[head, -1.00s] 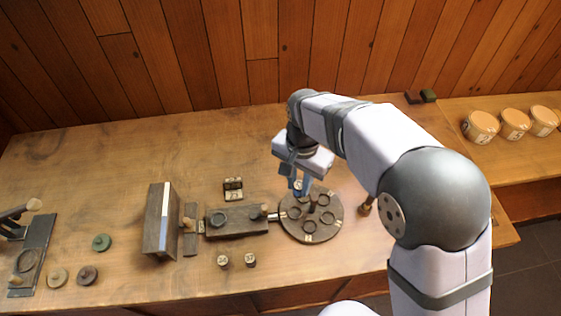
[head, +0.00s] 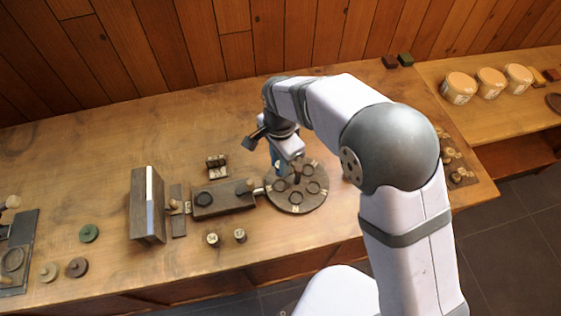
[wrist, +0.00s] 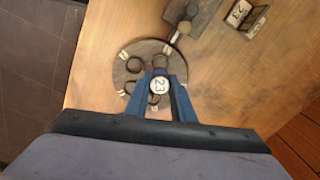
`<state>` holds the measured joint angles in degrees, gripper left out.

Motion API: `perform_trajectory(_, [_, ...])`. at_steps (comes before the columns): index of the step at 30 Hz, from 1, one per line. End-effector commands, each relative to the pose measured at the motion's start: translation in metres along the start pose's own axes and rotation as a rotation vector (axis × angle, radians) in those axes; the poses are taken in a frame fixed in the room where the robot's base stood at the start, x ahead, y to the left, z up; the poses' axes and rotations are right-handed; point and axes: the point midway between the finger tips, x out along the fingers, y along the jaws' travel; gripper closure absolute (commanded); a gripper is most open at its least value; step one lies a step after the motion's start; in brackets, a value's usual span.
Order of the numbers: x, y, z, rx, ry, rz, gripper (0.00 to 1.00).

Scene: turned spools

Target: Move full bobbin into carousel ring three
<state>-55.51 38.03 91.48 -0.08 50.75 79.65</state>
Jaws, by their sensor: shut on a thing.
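The full bobbin (wrist: 159,86), with a round pale end marked 23, is between the blue fingers of my gripper (wrist: 160,82) in the wrist view. My gripper is shut on it. The carousel (head: 297,205) is a round dark disc with several rings and a centre post; it also shows in the wrist view (wrist: 122,80). In the head view my gripper (head: 277,166) is over the carousel's back left part, and the bobbin cannot be made out there. I cannot tell how high the bobbin is, or which ring is three.
A dark block (head: 225,199) adjoins the carousel's left side. A small numbered stand (head: 217,166) is behind it, and two small bobbins (head: 239,236) (head: 212,239) stand in front. An upright board (head: 147,205) is further left. Tubs (head: 459,87) stand at the right.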

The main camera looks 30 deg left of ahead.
Motion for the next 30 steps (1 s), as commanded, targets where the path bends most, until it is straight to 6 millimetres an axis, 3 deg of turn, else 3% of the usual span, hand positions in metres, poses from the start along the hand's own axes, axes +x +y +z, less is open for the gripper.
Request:
perform_trajectory(21, [0.053,0.0,0.0,-0.002,0.0,0.001,0.99])
perform_trajectory(30, [0.062,0.0,0.0,-0.002,0.0,0.0,0.99])
